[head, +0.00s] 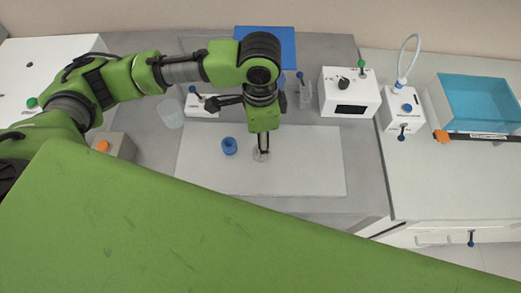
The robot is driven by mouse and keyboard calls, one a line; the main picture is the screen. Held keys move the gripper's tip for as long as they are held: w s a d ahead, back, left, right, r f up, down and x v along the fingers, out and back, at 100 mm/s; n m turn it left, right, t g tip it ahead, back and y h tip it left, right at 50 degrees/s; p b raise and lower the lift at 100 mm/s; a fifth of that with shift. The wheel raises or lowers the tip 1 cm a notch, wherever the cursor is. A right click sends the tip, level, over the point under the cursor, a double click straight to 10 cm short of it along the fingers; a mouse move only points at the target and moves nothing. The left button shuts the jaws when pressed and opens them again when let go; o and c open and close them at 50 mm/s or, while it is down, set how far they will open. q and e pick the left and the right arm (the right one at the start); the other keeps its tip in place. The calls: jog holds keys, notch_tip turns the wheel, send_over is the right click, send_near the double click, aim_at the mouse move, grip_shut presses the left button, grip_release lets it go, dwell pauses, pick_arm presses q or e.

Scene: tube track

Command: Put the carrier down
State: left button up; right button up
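I cannot tell which of these two is the carrier. My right gripper is not in view.
Behind the mat stand a clear holder (305,95), a white box with a dark display (350,92) and a white device with a hose (403,109). A teal-topped bin (480,100) is at right. A clear cup (170,113) stands left. The mat's right part is bare.

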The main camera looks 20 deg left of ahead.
pick_arm(q)
jog(key=f, duration=0.3)
jog(key=f+p, duration=0.1)
jog(key=shift+s+d+f, duration=0.1)
jog(key=shift+s+f, duration=0.1)
jog(key=shift+s, duration=0.1)
jog(key=shift+w+f, duration=0.1)
jog(key=shift+f, duration=0.2)
jog(key=c, duration=1.2)
jog(key=shift+r, duration=0.15)
jog(key=shift+r, duration=0.6)
jog(key=s+r+p, duration=0.3)
jog(key=s+r, duration=0.1)
jog(key=s+r+p, duration=0.3)
jog(key=s, duration=0.2)
jog(key=s+r+p, duration=0.4)
jog(key=s, duration=0.1)
jog(key=shift+r, duration=0.35)
